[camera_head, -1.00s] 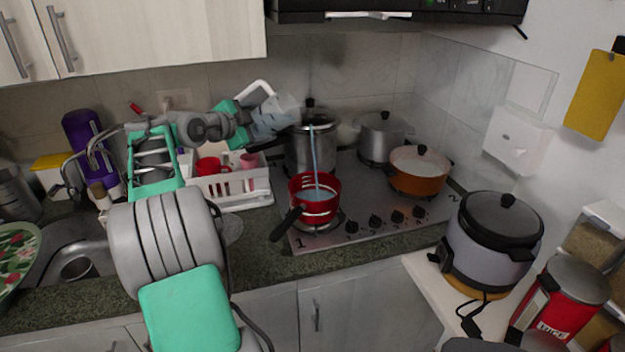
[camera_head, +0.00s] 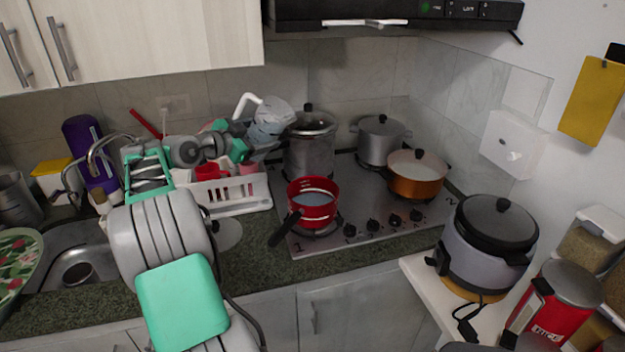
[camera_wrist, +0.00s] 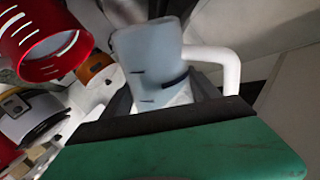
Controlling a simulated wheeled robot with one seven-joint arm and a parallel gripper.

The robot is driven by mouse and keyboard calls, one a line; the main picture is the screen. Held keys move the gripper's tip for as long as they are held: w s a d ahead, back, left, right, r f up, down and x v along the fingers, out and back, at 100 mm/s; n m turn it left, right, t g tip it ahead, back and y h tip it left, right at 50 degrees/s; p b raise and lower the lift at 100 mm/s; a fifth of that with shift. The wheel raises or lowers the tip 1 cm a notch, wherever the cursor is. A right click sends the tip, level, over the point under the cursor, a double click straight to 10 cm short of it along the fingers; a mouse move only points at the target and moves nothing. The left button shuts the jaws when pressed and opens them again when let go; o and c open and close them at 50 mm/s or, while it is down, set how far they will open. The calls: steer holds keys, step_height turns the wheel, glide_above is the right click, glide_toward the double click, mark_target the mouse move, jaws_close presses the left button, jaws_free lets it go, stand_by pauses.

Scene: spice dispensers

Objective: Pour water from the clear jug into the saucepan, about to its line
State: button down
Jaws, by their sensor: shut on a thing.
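The clear jug (camera_head: 270,121) with a white handle is held by my gripper (camera_head: 243,140) above the left back of the stove, up and left of the saucepan. It is less tilted, and no stream leaves it. In the wrist view the jug (camera_wrist: 150,58) sits between my gripper's fingers (camera_wrist: 165,98), which are shut on it. The red saucepan (camera_head: 318,212) stands on the front left burner with its black handle toward the front left. Pale water (camera_head: 313,198) shows inside it. The saucepan also shows in the wrist view (camera_wrist: 48,68). I cannot make out its line.
A tall steel pot (camera_head: 308,155) stands close behind the saucepan and near the jug. Another steel pot (camera_head: 379,142) and an orange pan (camera_head: 416,178) stand to the right. The counter front (camera_head: 262,236) is clear.

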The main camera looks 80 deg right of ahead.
mark_target(253, 122)
step_height(253, 122, up, 2)
steer(key=shift+w+r+b, duration=0.15)
steer(key=shift+r+b, duration=0.05)
steer(key=shift+b, duration=0.15)
steer(key=shift+w+a+r+n+g+h+p, duration=0.1)
steer(key=shift+w+n+g+h+p, duration=0.05)
steer(key=shift+n+g+h+p, duration=0.2)
steer(key=f+n+b, duration=0.1)
steer(key=f, duration=0.1)
steer(key=f+b, duration=0.1)
steer(key=f, duration=0.1)
steer(key=w+f+n+b, duration=0.1)
steer(key=shift+d+f+n+g+h, duration=0.25)
steer(key=shift+f+n+g, duration=0.1)
steer(key=shift+f, duration=0.05)
steer(key=shift+w+r+n+p, duration=0.1)
steer(key=shift+r+n+p, duration=0.4)
steer(key=shift+r+p, duration=0.15)
steer(key=shift+r+n+h, duration=0.3)
steer(key=shift+r+h, duration=0.1)
steer(key=shift+r+p, duration=0.8)
steer(key=shift+r, duration=1.45)
